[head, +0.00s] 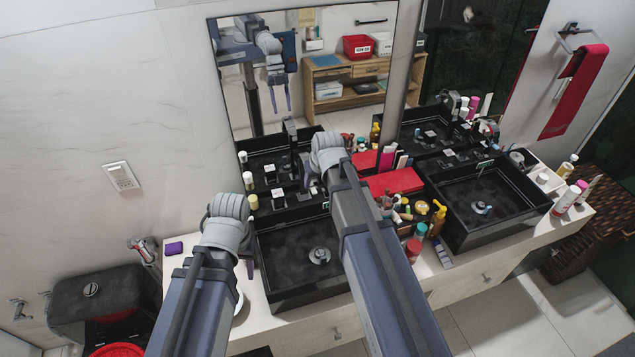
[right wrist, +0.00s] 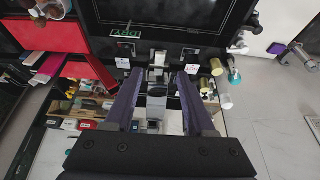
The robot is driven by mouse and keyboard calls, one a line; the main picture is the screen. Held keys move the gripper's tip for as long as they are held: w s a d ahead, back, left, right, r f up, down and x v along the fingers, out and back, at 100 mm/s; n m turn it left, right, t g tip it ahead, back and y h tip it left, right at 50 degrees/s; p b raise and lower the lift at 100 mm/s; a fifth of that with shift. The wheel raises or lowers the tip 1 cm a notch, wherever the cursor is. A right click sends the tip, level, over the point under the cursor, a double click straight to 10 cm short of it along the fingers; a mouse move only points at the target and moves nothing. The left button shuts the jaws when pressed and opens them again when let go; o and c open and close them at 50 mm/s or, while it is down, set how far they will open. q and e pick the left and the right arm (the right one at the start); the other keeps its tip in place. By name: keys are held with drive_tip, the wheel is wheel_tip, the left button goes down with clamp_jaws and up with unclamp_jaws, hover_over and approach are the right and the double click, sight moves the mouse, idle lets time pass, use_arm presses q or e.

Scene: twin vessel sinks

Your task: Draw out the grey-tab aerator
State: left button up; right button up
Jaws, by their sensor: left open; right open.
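In the right wrist view my right gripper (right wrist: 160,92) is open, its two fingers on either side of a grey-and-black tap fitting (right wrist: 158,60) at the rim of a black sink (right wrist: 165,12). I cannot tell which part of it is the grey-tab aerator, and I see no contact. In the head view my right gripper (head: 309,178) is mostly hidden by its arm, behind the left black sink (head: 277,293). My left gripper (head: 250,258) is at that sink's left side, its fingers largely hidden by its wrist.
A red box (head: 395,182) and several bottles, such as the yellow one (head: 438,218), crowd the counter between the sinks. The right black sink (head: 500,222) stands beyond them. A mirror (head: 300,75) rises behind. A purple block (head: 174,248) lies at the counter's left end.

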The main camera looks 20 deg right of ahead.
sight(314, 191)
drive_tip(key=b+x, duration=0.3)
drive_tip(key=x, duration=0.2)
drive_tip(key=shift+f+b, duration=0.1)
drive_tip(key=shift+b, duration=0.3)
use_arm(q)
wheel_tip(314, 191, down, 5)
drive_tip(key=shift+r, duration=0.15)
use_arm(e)
clamp_jaws()
drive_tip(key=shift+s, duration=0.25)
drive_tip(key=shift+s+d, duration=0.15)
drive_tip(key=shift+s, duration=2.45)
drive_tip(key=shift+s, duration=0.2)
use_arm(q)
drive_tip(key=shift+r+p, duration=1.5)
drive_tip(key=shift+p, duration=0.05)
use_arm(e)
drive_tip(key=shift+s+d+r, duration=0.1)
drive_tip(key=shift+s+r, duration=0.45)
drive_tip(key=shift+s, duration=0.3)
drive_tip(key=shift+s+a+r, duration=0.1)
drive_tip(key=shift+s+r, duration=0.4)
drive_tip(key=shift+s, duration=0.3)
drive_tip(key=shift+s+d+r, duration=0.1)
drive_tip(key=shift+s+r, duration=0.45)
drive_tip(key=shift+s, duration=0.3)
